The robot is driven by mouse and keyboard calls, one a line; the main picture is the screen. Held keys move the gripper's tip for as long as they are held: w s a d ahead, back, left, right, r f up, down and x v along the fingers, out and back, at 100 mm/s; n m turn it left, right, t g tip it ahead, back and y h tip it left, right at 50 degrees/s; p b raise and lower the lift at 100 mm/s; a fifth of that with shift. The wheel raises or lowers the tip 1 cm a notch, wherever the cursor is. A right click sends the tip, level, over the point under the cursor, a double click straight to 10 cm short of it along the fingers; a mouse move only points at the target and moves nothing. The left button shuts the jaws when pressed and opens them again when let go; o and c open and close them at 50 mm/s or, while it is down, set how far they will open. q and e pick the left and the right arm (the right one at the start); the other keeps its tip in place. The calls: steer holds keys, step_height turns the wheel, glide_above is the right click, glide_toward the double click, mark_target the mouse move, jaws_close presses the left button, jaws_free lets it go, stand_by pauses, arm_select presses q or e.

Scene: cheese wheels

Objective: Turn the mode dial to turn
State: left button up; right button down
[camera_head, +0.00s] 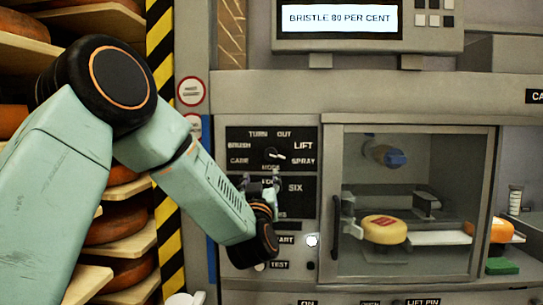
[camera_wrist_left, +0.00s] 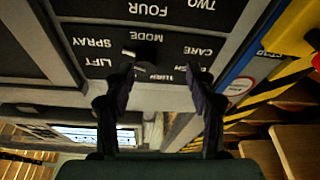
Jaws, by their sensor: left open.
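The mode dial (camera_head: 271,155) is a small dark knob with a white pointer on a black panel, ringed by the words BRUSH, TURN, OUT, LIFT, SPRAY and CARE. Its pointer lies to the right and slightly down, towards SPRAY. My left gripper (camera_head: 262,180) is open just below the dial and hides part of the lower panel. In the left wrist view, which is upside down, the dial (camera_wrist_left: 148,54) shows beyond the open fingers (camera_wrist_left: 161,76), nearer the left finger. I cannot tell any contact. My right gripper is not in view.
A display (camera_head: 338,19) above reads BRISTLE 80 PER CENT. Right of the panel is a glass-fronted cabinet (camera_head: 409,130) with a handle (camera_head: 335,222) and a yellow cheese wheel (camera_head: 384,229) inside. Shelves of cheese wheels (camera_head: 115,228) stand at left behind my arm. Buttons line the lower panel.

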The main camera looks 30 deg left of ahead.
mark_target(270, 156)
arm_select(q)
steer(key=w+r+m, duration=0.1)
steer(key=w, duration=0.1)
steer(key=w+a+r+m+t, duration=0.1)
steer(key=w+r, duration=0.1)
steer(key=w+r+m+t+h+p, duration=0.1)
steer(key=w+m, duration=0.1)
steer(key=shift+a+r, duration=0.35)
steer(key=shift+w+d+r, duration=0.1)
steer(key=c, duration=1.1)
